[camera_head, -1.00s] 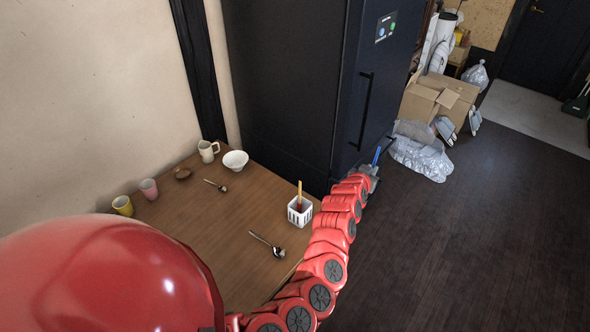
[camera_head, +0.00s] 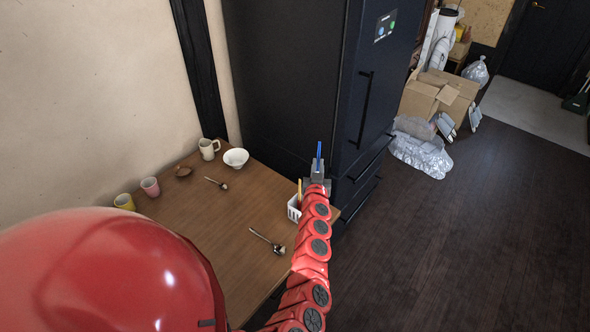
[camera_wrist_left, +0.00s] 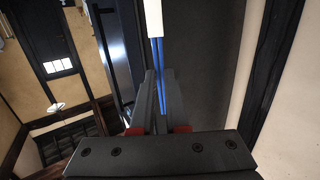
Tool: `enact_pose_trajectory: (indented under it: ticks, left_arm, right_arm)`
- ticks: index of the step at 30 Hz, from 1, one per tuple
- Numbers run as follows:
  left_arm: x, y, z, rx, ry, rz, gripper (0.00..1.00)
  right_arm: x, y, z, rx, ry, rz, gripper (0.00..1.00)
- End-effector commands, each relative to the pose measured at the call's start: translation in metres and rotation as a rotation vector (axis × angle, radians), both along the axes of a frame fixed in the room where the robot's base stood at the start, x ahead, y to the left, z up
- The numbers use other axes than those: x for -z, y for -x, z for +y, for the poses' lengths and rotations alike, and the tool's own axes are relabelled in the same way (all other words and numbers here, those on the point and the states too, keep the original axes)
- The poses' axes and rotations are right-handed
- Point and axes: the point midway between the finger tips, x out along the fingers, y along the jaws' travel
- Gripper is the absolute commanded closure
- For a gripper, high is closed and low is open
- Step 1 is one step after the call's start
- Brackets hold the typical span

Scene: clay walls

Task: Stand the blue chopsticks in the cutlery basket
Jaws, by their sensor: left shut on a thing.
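My left gripper (camera_head: 317,172) is shut on the blue chopsticks (camera_head: 319,149), which point upward in the head view. The chopsticks (camera_wrist_left: 158,58) also run up from between the fingers (camera_wrist_left: 160,98) in the left wrist view. The white cutlery basket (camera_head: 293,211) stands at the right edge of the table, partly hidden behind my red left arm. A yellowish-brown utensil (camera_head: 299,187) stands up in it. In the head view the gripper is just above and right of the basket, and the chopsticks are outside it. My right gripper is not in view.
The wooden table (camera_head: 215,235) holds a spoon (camera_head: 267,240) near the basket, another spoon (camera_head: 216,183), a white bowl (camera_head: 236,158), a beige mug (camera_head: 208,149), and pink (camera_head: 150,187) and yellow (camera_head: 124,202) cups. A tall dark fridge (camera_head: 300,80) stands right behind the table.

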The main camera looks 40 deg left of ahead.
Motion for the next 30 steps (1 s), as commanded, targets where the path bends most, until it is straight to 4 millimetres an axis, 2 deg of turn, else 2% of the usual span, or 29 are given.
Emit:
enact_pose_trajectory:
  ticks: [6,9,17,30]
  left_arm:
    - [0.005,0.043,0.040,-0.163,-0.041,-0.059,1.00]
    - [0.008,0.052,0.048,-0.195,-0.046,-0.070,1.00]
    - [0.018,0.054,0.051,-0.205,-0.046,-0.074,1.00]
    - [0.054,0.054,0.050,-0.204,-0.048,-0.073,1.00]
  right_arm:
    - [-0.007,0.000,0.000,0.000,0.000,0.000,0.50]
    - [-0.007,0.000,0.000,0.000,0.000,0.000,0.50]
    - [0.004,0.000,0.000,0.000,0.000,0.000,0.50]
    - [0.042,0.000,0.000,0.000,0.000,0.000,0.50]
